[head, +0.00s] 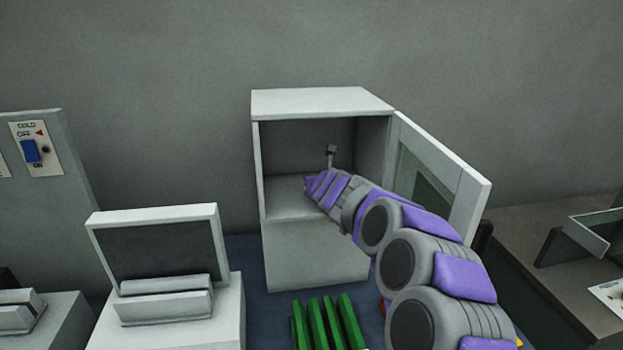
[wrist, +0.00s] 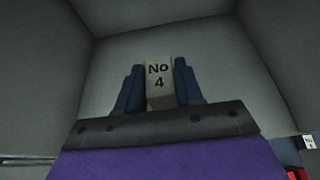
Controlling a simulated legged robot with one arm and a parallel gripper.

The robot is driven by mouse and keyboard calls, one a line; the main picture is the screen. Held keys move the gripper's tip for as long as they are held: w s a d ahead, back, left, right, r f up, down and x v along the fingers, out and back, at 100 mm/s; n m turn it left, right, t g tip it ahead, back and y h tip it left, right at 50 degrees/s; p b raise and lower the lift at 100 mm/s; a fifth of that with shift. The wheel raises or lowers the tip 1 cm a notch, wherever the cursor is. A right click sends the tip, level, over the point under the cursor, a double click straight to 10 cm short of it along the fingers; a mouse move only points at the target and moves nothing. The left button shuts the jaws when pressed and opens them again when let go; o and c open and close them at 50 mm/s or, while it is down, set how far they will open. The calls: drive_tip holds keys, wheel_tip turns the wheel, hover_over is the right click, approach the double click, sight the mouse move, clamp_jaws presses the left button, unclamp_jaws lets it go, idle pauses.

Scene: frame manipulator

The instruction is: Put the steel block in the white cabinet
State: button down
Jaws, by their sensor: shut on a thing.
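The white cabinet (head: 315,245) stands against the wall with its door (head: 440,175) swung open to the right. My arm reaches in through the opening, and my gripper (head: 312,186) is inside the compartment. In the wrist view my gripper (wrist: 159,90) is shut on a grey block marked "No 4" (wrist: 158,78), with a dark finger on each side of it. The block is inside the cabinet. I cannot tell whether it touches the cabinet floor. The block is hidden behind my gripper in the head view.
Green bars (head: 328,322) lie in front of the cabinet. A white unit with a dark panel (head: 160,245) stands to the left. A switch panel (head: 36,148) is at far left. A dark counter (head: 545,230) is at right. The open door stands close beside my arm.

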drive_tip(key=w+p, duration=0.2)
drive_tip(key=w+d, duration=0.1)
drive_tip(key=shift+r+p, duration=0.35)
drive_tip(key=shift+p, duration=0.05)
drive_tip(key=shift+w+a+f+p, duration=0.3)
drive_tip(key=shift+w+a+p, duration=0.1)
drive_tip(key=shift+w+a+f+p, duration=0.1)
drive_tip(key=shift+a+p, duration=0.1)
drive_tip(key=shift+a, duration=0.3)
drive_tip(key=shift+w+a+p, duration=0.1)
drive_tip(key=shift+a+p, duration=0.05)
drive_tip(key=shift+a, duration=0.3)
drive_tip(key=f+b, duration=0.1)
drive_tip(key=d+f+b, duration=0.1)
drive_tip(key=f+b, duration=0.1)
drive_tip(key=shift+d+f+b, duration=0.3)
drive_tip(key=shift+d+b, duration=0.05)
drive_tip(key=shift+b, duration=0.05)
drive_tip(key=shift+a+r, duration=0.1)
drive_tip(key=shift+a, duration=0.1)
drive_tip(key=shift+a+f, duration=0.2)
drive_tip(key=shift+a, duration=0.2)
drive_tip(key=c, duration=1.1)
unclamp_jaws()
drive_tip(key=shift+a, duration=0.1)
drive_tip(key=o, duration=0.3)
drive_tip(key=shift+d, duration=0.25)
drive_tip(key=shift+o, duration=0.3)
drive_tip(key=shift+d+r, duration=0.1)
drive_tip(key=shift+d, duration=0.2)
